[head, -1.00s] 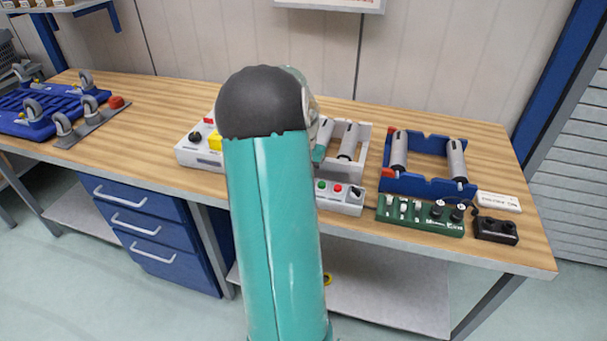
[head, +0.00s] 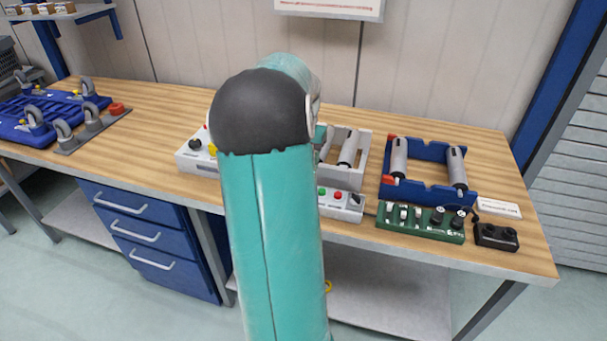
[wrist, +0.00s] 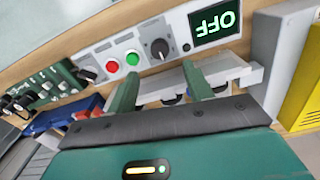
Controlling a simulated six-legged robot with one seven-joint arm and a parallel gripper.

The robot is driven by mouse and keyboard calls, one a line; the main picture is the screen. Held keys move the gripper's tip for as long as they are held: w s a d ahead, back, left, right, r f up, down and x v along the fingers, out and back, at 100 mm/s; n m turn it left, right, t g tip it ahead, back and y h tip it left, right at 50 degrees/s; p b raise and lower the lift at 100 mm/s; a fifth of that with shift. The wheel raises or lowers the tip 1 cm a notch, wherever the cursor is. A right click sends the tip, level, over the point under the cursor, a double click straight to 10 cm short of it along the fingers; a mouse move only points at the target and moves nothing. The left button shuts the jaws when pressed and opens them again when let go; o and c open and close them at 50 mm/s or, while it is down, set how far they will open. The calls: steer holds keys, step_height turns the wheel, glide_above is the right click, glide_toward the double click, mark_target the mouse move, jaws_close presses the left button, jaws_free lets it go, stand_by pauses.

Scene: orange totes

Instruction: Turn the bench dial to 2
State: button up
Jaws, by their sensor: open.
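The dark dial (wrist: 160,48) sits on a pale control panel in the wrist view, beside a display (wrist: 214,20) that reads OFF, upside down in this view. The dial's pointer is too small to read surely. My gripper (wrist: 160,88) is open, its two green fingers apart and pointing toward the panel. The dial lies beyond the gap between the fingertips, and nothing shows between them. In the head view my arm hides the dial, the display and most of the gripper.
Red (wrist: 112,66) and green (wrist: 132,58) buttons and another dark knob (wrist: 88,75) are beside the dial. A green switch box (head: 420,222) and a blue roller frame (head: 428,172) stand to the right. A roller stand (head: 349,147) is behind the panel. A yellow block (wrist: 302,100) is near the gripper.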

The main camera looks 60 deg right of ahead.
step_height(320, 180, up, 6)
steer(key=shift+f, duration=0.1)
stand_by(0.6)
